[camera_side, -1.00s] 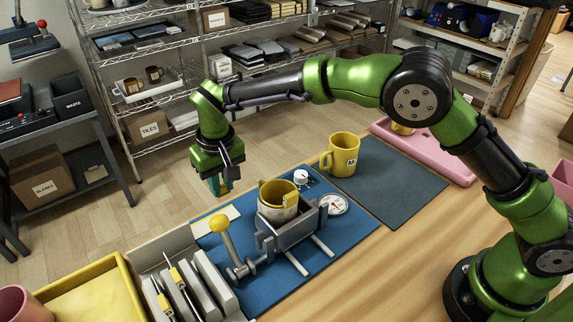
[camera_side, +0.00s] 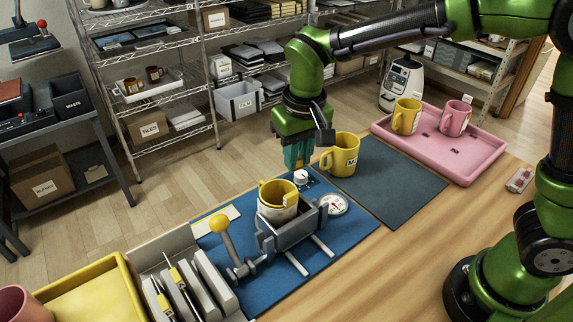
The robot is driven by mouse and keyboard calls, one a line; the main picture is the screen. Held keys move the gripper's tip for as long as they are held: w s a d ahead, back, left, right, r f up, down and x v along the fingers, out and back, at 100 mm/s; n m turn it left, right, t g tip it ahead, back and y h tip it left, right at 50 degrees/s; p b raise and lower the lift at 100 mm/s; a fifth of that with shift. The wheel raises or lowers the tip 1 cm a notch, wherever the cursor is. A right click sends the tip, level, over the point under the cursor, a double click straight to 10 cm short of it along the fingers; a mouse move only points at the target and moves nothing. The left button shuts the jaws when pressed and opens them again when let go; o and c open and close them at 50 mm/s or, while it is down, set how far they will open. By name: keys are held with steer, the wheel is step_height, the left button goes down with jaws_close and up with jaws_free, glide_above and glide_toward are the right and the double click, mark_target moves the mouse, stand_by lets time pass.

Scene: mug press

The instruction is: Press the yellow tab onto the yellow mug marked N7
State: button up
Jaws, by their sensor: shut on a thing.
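A yellow mug (camera_side: 345,152) stands upright on the dark mat, with a partly hidden label that seems to start with M. Another yellow mug (camera_side: 272,208) with a pale wrap sits in the grey press (camera_side: 290,235) on the blue mat. A third yellow mug (camera_side: 405,117) stands on the pink tray. No N7 mark is readable. Yellow tabs (camera_side: 175,277) show in the grey slotted rack at the lower left. My gripper (camera_side: 298,168) points down behind the press, its teal fingers at the small white knob (camera_side: 301,177). It appears shut on that knob, though the contact is partly hidden.
The press lever has a yellow ball (camera_side: 219,224). A round gauge (camera_side: 335,205) lies right of the press. The pink tray (camera_side: 478,168) also holds a pink mug (camera_side: 455,119). A yellow-lined bin (camera_side: 90,295) is at lower left. The dark mat's front (camera_side: 395,200) is clear.

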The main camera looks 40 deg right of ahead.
mark_target(298, 168)
steer(key=shift+f, duration=2.55)
steer(key=shift+f, duration=0.55)
steer(key=o, duration=0.9)
steer(key=shift+c, duration=0.2)
steer(key=shift+r, duration=0.15)
step_height(298, 168, up, 17)
steer(key=s, duration=0.1)
steer(key=shift+s+a+f, duration=0.15)
steer(key=shift+s+f, duration=0.05)
steer(key=shift+s, duration=0.2)
steer(key=s+d+f+m+t+y, duration=0.1)
steer(key=s+d+f+t, duration=0.1)
steer(key=s+d, duration=0.4)
steer(key=s+d+f+m+t+y, duration=0.1)
steer(key=s+d+t, duration=0.2)
steer(key=s+d, duration=0.4)
steer(key=shift+s+f+t, duration=0.15)
steer(key=shift+f+t, duration=0.2)
steer(key=shift+t, duration=0.05)
